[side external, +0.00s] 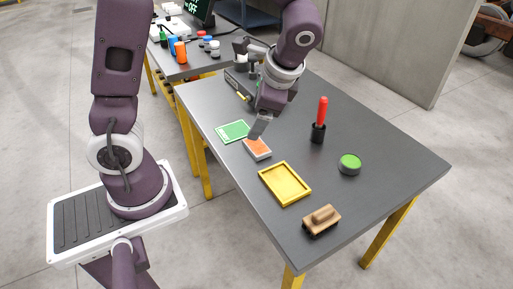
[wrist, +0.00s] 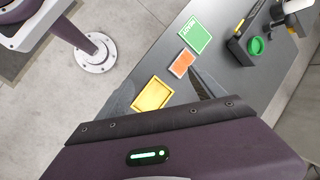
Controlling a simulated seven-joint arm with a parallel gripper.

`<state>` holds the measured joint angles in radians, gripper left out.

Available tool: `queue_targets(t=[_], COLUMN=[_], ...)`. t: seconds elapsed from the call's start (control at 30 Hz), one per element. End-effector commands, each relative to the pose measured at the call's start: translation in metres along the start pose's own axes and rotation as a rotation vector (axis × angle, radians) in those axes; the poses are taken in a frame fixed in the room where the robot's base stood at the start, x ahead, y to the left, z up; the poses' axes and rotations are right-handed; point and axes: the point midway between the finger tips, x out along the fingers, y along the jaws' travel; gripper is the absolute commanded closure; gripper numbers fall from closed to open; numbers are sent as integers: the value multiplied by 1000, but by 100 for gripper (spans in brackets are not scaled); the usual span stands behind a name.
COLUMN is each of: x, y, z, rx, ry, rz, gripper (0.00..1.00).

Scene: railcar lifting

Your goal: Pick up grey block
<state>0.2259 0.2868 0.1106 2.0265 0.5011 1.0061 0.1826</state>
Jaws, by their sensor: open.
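My gripper (side external: 261,124) points down over the table, just above and beside a small orange-topped pad (side external: 257,148). Its grey finger part shows in the side external view. In the wrist view, a dark pointed part of it (wrist: 207,84) shows beside the orange pad (wrist: 182,63). The gripper is open, and nothing is seen held in it. I cannot clearly make out a separate grey block in either view; it may be hidden behind my gripper or arm.
A green card (side external: 234,131) lies left of the orange pad. A yellow tray (side external: 285,184), a wooden-handled brush (side external: 321,220), a green-topped tin (side external: 349,164) and a red-handled tool in a black holder (side external: 319,125) stand on the table.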

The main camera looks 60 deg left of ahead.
Motion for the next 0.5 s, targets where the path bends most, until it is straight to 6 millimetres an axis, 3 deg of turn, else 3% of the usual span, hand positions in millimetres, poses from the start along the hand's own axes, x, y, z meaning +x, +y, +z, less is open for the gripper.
queue_targets(t=[0.1, 0.3, 0.4, 0.5], x=[65, 167, 197, 211], y=[-12, -19, -19, -19], z=[-39, -82, -92, -95], rx=[269, 690, 821, 880], ry=[-216, -512, -596, -633], rz=[-107, -295, -356, -385], gripper=[22, 22, 22, 22])
